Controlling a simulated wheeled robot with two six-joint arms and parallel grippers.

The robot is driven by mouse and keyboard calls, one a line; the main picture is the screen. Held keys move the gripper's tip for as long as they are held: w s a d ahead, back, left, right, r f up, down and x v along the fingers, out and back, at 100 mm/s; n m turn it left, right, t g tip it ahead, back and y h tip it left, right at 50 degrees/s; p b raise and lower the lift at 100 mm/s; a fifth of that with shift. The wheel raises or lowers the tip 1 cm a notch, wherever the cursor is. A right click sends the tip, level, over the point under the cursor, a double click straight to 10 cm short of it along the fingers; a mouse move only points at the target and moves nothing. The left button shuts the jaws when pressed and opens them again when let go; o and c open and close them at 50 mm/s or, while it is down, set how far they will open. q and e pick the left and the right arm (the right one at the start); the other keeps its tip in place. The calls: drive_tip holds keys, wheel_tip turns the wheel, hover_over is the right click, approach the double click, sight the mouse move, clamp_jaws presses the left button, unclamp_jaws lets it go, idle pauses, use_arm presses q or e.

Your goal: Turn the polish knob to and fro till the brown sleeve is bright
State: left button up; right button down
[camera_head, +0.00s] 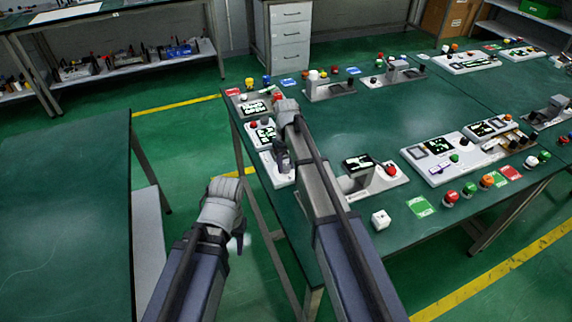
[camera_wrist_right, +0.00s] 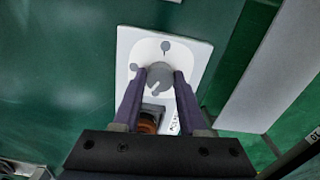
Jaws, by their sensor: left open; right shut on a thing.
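My right gripper (camera_head: 281,157) is over a white panel (camera_head: 287,182) at the left edge of the green table. In the right wrist view its fingertips (camera_wrist_right: 160,74) are shut on a round grey knob (camera_wrist_right: 158,80) with a pointer mark, on the white panel (camera_wrist_right: 190,55). A brown-orange ringed part (camera_wrist_right: 148,121), perhaps the sleeve, shows between the fingers nearer the wrist, partly hidden by the gripper. I cannot tell how bright it is. My left gripper (camera_head: 238,238) is open and empty, off the table's left side.
A white device with screens and knobs (camera_head: 262,130) is beside my right gripper. A longer control panel (camera_head: 450,150) is further right. Another table (camera_head: 65,200) is at left.

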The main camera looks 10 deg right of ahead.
sight(286, 166)
drive_tip(key=shift+n, duration=0.3)
idle(0.4)
drive_tip(key=shift+c, duration=2.2)
unclamp_jaws()
drive_tip(key=shift+r, duration=0.1)
wheel_tip(286, 166, up, 8)
drive_tip(key=p, duration=0.8)
drive_tip(key=shift+f, duration=0.2)
